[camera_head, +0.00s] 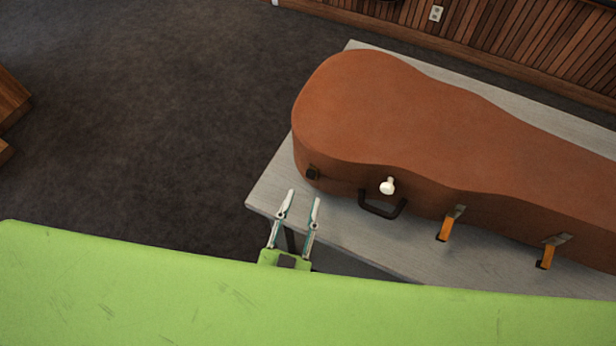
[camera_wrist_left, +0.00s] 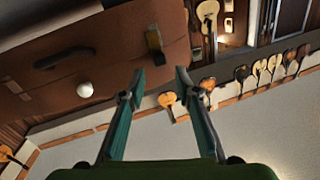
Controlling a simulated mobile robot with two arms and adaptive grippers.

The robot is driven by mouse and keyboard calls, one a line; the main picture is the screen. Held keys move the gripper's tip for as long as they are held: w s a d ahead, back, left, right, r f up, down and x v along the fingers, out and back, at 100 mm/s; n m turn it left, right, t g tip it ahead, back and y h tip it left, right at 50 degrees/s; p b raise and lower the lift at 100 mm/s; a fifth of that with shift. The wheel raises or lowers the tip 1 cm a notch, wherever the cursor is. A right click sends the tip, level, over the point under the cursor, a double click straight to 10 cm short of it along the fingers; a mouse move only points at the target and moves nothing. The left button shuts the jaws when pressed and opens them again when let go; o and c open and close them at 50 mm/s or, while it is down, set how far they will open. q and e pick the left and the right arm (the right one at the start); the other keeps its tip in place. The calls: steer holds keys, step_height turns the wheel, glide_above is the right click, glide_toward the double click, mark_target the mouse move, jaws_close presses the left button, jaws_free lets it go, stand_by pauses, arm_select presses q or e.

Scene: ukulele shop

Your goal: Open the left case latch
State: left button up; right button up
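A brown ukulele case (camera_head: 400,110) lies shut on a light grey table (camera_head: 275,190). On its front side are a dark left latch (camera_head: 312,173), a black handle (camera_head: 382,207) and two orange latches, a nearer one (camera_head: 445,225) and a farther one (camera_head: 551,252). My left gripper (camera_head: 303,195) is open and empty, with its fingers pointing at the case just below the left latch, apart from it. In the left wrist view, the left latch (camera_wrist_left: 154,42) shows an orange lever just beyond the open fingers. My right gripper is out of view.
A white knob (camera_head: 388,186) is on the case side above the handle. Wood panelling (camera_head: 500,30) runs behind the table. Dark floor (camera_head: 150,130) is open to the left. Several ukuleles (camera_wrist_left: 262,70) hang on a wall in the wrist view.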

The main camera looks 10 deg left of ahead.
mark_target(311, 178)
arm_select(q)
steer(key=w+p, duration=0.1)
steer(key=w, duration=0.5)
steer(key=shift+d, duration=0.35)
jaws_close()
